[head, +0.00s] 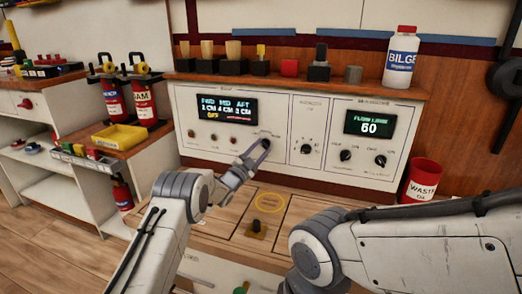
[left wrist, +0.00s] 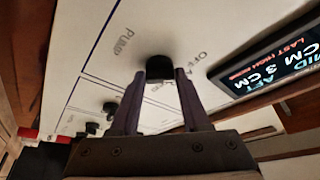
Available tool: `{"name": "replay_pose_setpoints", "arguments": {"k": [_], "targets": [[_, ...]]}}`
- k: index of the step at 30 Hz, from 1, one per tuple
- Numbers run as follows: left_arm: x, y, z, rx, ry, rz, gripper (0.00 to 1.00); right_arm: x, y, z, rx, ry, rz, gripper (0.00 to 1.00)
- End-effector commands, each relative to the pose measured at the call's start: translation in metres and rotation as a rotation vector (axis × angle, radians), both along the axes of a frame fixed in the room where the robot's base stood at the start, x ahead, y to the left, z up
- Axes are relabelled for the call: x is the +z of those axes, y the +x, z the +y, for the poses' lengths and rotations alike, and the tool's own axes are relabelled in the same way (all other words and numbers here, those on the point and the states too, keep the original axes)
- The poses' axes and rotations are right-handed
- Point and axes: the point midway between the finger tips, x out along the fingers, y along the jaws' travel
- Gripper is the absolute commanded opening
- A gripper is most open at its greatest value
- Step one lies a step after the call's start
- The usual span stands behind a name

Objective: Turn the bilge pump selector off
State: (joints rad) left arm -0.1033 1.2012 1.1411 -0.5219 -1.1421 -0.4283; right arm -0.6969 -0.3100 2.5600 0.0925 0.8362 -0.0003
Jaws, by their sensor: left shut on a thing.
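The bilge pump selector is a black knob (head: 265,144) on the white panel, right of the display that reads FWD, MID and AFT. My left gripper (head: 255,152) reaches the panel there and is shut on the knob. In the left wrist view the knob (left wrist: 158,68) sits between the two fingertips of my left gripper (left wrist: 160,76). The word PUMP is printed on one side of it and OFF on the other. The fingers hide part of the knob, so I cannot tell its pointer's direction. My right arm crosses the lower right, with its gripper out of view.
More black knobs (head: 345,155) and a FLOW L/MIN display (head: 370,122) reading 60 are to the right on the panel. A white bilge bottle (head: 401,60) stands on the shelf above. A red waste bin (head: 421,181) stands at the right. Wooden hatches (head: 290,212) lie below.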

Motion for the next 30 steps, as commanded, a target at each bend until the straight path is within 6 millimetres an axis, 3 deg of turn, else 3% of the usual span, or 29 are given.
{"name": "replay_pose_setpoints", "arguments": {"k": [6, 7, 9, 21, 30], "targets": [[-0.002, 0.0, 0.001, 0.0, -0.001, 0.005, 0.0, 0.0, 0.0, 0.0, 0.0, 0.0, 0.0, 0.5], [-0.002, 0.0, 0.001, 0.0, 0.0, 0.004, 0.58, 0.0, 0.0, 0.0, 0.0, 0.0, 0.0, 0.5], [-0.002, 0.0, 0.0, 0.0, 0.0, 0.004, 0.76, 0.0, 0.0, 0.0, 0.0, 0.0, 0.0, 0.5], [-0.002, -0.004, 0.003, -0.001, 0.001, 0.003, 0.76, 0.003, 0.0, 0.0, 0.0, 0.0, 0.0, 0.5], [-0.012, -0.042, 0.029, 0.002, 0.001, 0.006, 0.76, 0.023, 0.0, 0.0, 0.0, 0.0, 0.0, 0.5]]}}
